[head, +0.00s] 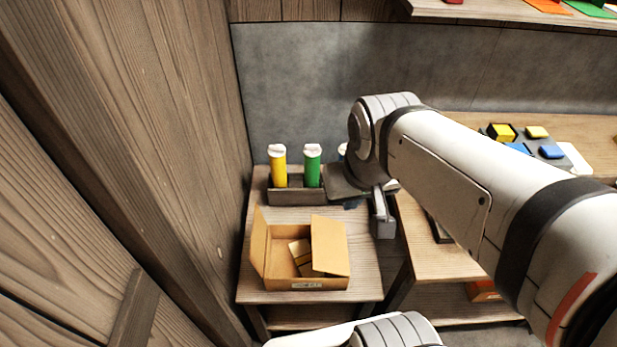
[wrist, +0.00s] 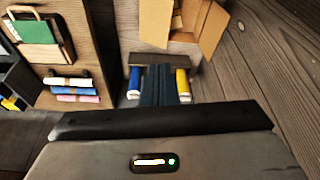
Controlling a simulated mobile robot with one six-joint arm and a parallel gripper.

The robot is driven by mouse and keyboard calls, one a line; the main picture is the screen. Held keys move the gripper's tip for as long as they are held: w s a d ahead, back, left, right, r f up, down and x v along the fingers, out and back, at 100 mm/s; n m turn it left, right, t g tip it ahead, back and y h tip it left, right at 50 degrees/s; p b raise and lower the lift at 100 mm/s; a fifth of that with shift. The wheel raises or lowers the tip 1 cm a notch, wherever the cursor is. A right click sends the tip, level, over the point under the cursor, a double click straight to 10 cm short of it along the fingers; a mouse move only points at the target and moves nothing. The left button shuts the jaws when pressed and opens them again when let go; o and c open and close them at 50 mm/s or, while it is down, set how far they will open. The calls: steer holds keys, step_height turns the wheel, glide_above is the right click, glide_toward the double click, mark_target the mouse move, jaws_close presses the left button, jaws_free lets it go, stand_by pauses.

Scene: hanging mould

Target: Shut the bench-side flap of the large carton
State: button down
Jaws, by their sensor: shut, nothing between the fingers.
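The large carton (head: 315,285) stands open on the low table left of the bench (head: 445,262). Its bench-side flap (head: 329,245) is on the right in the head view; it is raised and seems to lean inward over part of the opening. The opposite flap (head: 258,245) stands up and splays outward. The wrist view shows the bench-side flap (wrist: 155,22) and the opposite flap (wrist: 212,30) at the top. My gripper (head: 383,228) is shut and empty, pointing down to the right of and behind the carton, apart from it. It also shows in the wrist view (wrist: 160,90).
A rack (head: 297,197) with a yellow roll (head: 278,166) and a green roll (head: 312,166) stands behind the carton. A wooden wall (head: 180,150) closes the left side. Coloured blocks (head: 520,140) lie on the back worktop at right.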

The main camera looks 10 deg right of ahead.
steer(key=shift+a, duration=0.1)
steer(key=m+g+y, duration=0.3)
steer(key=m+y, duration=0.1)
steer(key=m, duration=2.3)
glide_above(316, 243)
steer(key=s+d, duration=0.3)
steer(key=d, duration=0.1)
step_height(316, 243, down, 16)
steer(key=w+d+f+m+y, duration=0.1)
steer(key=w+d+f+m, duration=0.15)
steer(key=f+m, duration=0.75)
steer(key=shift+m+t, duration=0.3)
steer(key=shift+m, duration=0.2)
steer(key=b+x, duration=0.1)
steer(key=x, duration=0.3)
steer(key=b+x, duration=0.1)
steer(key=x, duration=0.3)
steer(key=b+x, duration=0.1)
steer(key=x, duration=0.3)
steer(key=shift+s+f, duration=0.3)
steer(key=shift+s, duration=0.05)
